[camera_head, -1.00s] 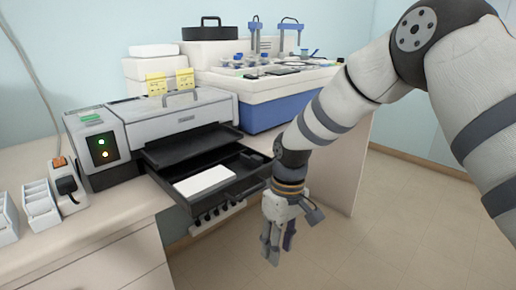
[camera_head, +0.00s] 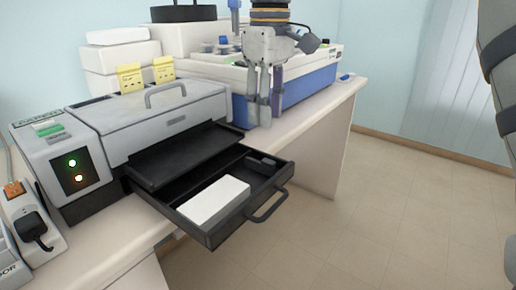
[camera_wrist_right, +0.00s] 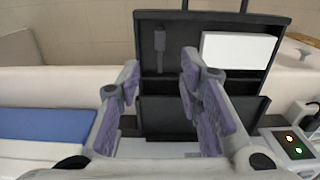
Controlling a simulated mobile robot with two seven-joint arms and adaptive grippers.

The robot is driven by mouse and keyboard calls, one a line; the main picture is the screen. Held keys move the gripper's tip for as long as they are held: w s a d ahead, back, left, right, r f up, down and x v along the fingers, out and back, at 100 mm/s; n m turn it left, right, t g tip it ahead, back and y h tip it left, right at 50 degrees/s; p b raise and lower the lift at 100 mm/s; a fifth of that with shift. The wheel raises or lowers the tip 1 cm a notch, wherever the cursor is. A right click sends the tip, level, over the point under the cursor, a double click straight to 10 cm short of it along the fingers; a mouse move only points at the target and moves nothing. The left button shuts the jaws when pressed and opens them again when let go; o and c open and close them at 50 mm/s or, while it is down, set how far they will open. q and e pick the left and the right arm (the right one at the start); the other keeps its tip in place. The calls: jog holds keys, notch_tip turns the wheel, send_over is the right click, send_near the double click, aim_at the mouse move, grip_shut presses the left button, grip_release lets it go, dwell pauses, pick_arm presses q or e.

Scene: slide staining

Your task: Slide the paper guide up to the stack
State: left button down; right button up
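The printer (camera_head: 150,115) stands on the counter with its black drawer (camera_head: 205,235) pulled out. A white paper stack (camera_head: 213,201) lies in the drawer, also seen in the right wrist view (camera_wrist_right: 238,50). The paper guide (camera_head: 262,162) is a small dark piece at the drawer's far right, apart from the stack; in the right wrist view it (camera_wrist_right: 160,48) stands left of the stack with a bare gap between. My right gripper (camera_head: 264,112) is raised above and behind the drawer, fingers down, open and empty in the wrist view (camera_wrist_right: 160,78). My left gripper is out of view.
A white and blue staining machine (camera_head: 310,85) stands on the counter behind my right gripper. White boxes with yellow notes (camera_head: 130,77) stand behind the printer. A black plug (camera_head: 32,230) is at left. The drawer handle (camera_head: 268,206) juts over open floor.

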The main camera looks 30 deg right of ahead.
aim_at(268, 161)
jog(key=f, duration=0.9)
jog(key=shift+s+d+f, duration=0.1)
jog(key=shift+s+f, duration=0.1)
jog(key=shift+f, duration=0.15)
jog(key=shift+c, duration=0.3)
grip_shut()
